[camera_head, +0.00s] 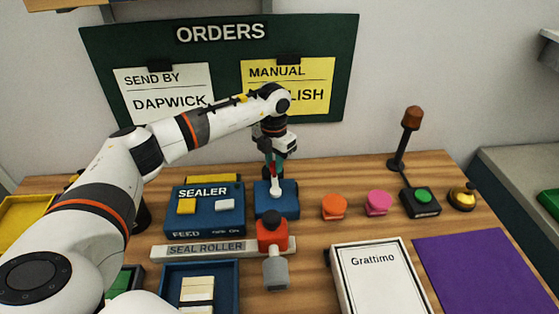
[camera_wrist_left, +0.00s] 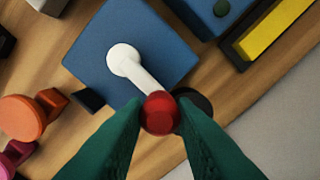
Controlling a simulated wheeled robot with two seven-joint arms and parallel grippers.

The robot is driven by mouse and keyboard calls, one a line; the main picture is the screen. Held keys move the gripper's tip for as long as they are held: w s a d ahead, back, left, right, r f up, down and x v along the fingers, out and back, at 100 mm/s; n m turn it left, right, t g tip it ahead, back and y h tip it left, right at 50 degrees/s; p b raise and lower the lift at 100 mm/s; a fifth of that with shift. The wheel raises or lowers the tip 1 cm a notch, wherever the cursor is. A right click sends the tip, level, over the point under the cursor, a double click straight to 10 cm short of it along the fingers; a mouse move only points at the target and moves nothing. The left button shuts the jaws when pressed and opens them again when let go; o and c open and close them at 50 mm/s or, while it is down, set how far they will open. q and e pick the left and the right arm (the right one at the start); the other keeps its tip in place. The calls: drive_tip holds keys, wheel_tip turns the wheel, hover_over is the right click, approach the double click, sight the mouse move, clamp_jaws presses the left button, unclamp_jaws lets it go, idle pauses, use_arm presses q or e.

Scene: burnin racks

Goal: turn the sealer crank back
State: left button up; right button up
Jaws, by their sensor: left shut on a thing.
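The sealer (camera_head: 205,207) is a blue box labelled SEALER, with a yellow and a white switch, on the wooden table. Beside it on the right stands a blue crank block (camera_head: 277,205). Its crank (camera_wrist_left: 138,72) is a white arm on a round hub with a red knob (camera_wrist_left: 160,113). My left gripper (camera_head: 272,163) comes down over the block from behind. In the left wrist view its two green fingers (camera_wrist_left: 160,120) are shut on the red knob from both sides. My right gripper is not in view.
A seal roller bar (camera_head: 198,248) and a red-and-grey tool (camera_head: 272,245) lie in front. Orange (camera_head: 334,206) and pink (camera_head: 377,203) round pieces, a green button box (camera_head: 421,202) and a bell (camera_head: 462,197) stand to the right. A Grattimo board (camera_head: 375,285) and purple mat (camera_head: 480,270) lie at front right.

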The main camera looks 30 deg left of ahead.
use_arm(q)
drive_tip(key=n, duration=0.1)
drive_tip(key=s+a+n, duration=0.1)
drive_tip(key=n, duration=0.1)
drive_tip(key=n+p, duration=0.1)
drive_tip(key=shift+s+a+r+n, duration=0.15)
drive_tip(key=shift+s+a+n, duration=0.1)
drive_tip(key=shift+a+n, duration=0.05)
drive_tip(key=n, duration=0.1)
drive_tip(key=s+n+p, duration=0.1)
drive_tip(key=n, duration=0.1)
drive_tip(key=s+n, duration=0.1)
drive_tip(key=n, duration=0.1)
drive_tip(key=shift+s+a, duration=0.15)
drive_tip(key=shift+a, duration=0.2)
drive_tip(key=s+n, duration=0.1)
drive_tip(key=n, duration=0.1)
drive_tip(key=n+p, duration=0.1)
drive_tip(key=n, duration=0.1)
drive_tip(key=shift+s, duration=0.35)
drive_tip(key=shift+s+d+n+p, duration=0.25)
drive_tip(key=shift+s+n+p, duration=0.2)
drive_tip(key=shift+n, duration=0.7)
drive_tip(key=shift+s+d+n+p, duration=0.25)
drive_tip(key=shift+s+n+p, duration=0.15)
drive_tip(key=shift+n, duration=0.75)
drive_tip(key=o, duration=1)
drive_tip(key=shift+s+d, duration=0.1)
